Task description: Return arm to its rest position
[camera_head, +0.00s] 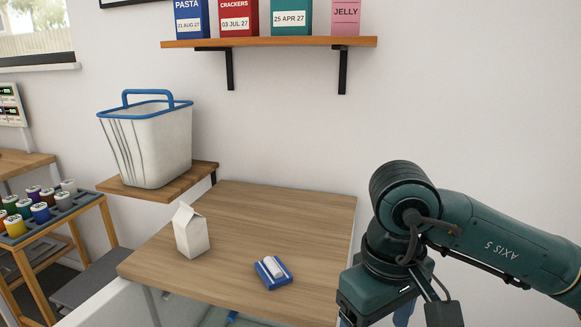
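My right arm (397,225) comes in from the right edge, dark green and black. It bends at a round joint and runs down to a dark boxy end section at the bottom edge. Small blue parts show beneath that section, but the frame cuts them off, so I cannot tell the state of the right gripper or whether it holds anything. The arm is to the right of the wooden table (290,205) and apart from the things on it. My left arm and gripper are out of view.
A white carton (191,232) and a blue-and-white block-like item (272,272) stand on the table. A white basket with blue rim (150,145) sits on a low wooden shelf. A wall shelf (270,43) holds several boxes. A spool rack (60,212) stands left. The table's far right is clear.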

